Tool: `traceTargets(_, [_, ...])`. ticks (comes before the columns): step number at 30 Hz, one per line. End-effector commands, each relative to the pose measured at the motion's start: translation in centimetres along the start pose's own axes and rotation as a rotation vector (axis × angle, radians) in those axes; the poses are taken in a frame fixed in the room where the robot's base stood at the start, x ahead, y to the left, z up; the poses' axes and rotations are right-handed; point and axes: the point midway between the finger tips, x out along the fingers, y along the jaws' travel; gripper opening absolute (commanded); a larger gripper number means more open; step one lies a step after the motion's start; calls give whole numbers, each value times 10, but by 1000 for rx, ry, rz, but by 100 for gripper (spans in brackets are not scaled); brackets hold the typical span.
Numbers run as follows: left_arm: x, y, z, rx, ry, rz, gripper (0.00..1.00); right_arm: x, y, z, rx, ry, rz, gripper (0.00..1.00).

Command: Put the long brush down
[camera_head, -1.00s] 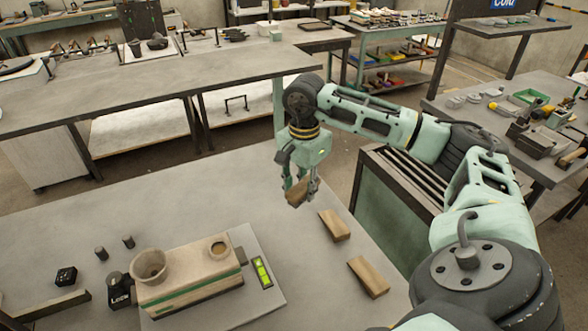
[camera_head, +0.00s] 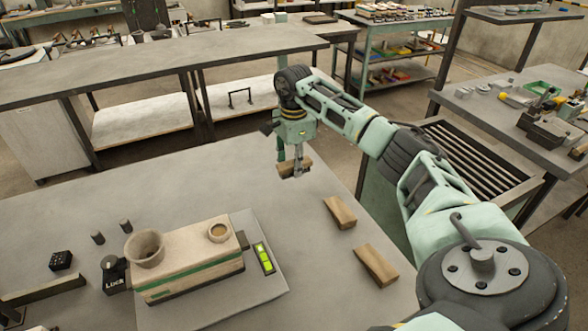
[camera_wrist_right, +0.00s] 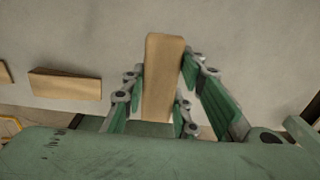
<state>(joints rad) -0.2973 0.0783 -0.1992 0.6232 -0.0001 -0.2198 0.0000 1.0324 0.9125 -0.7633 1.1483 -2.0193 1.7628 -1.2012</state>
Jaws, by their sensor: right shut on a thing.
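The long brush (camera_head: 285,171) shows as a plain light-brown wooden bar; I cannot make out bristles. My right gripper (camera_head: 297,169) is shut on it near the far right edge of the grey table (camera_head: 200,170). In the right wrist view the brush (camera_wrist_right: 163,55) stands lengthwise between the green fingers, one on each side. The tabletop shows behind it. I cannot tell whether the brush touches the table or hangs just above it. My left gripper is not in view.
Two wooden blocks (camera_head: 340,212) (camera_head: 376,264) lie nearer along the table's right side. A beige box (camera_head: 190,260) with two cups, on a grey plate with a green level (camera_head: 264,258), is at front left. Small dark items lie at left. The table's middle is clear.

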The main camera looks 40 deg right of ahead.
Motion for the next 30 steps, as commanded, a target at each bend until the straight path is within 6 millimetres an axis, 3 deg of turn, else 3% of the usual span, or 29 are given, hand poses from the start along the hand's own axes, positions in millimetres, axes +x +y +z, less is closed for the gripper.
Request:
traceTargets(4, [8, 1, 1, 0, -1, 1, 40, 8, -2, 1, 0, 0, 0, 2])
traceTargets(12, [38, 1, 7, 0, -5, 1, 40, 41, -1, 1, 0, 0, 0, 2])
traceTargets(25, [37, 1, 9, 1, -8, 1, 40, 44, -1, 1, 0, 1, -1, 2])
traceTargets(26, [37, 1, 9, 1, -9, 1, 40, 43, -1, 1, 0, 0, -1, 29])
traceTargets(30, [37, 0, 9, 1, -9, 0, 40, 43, -1, 1, 0, 0, -1, 41])
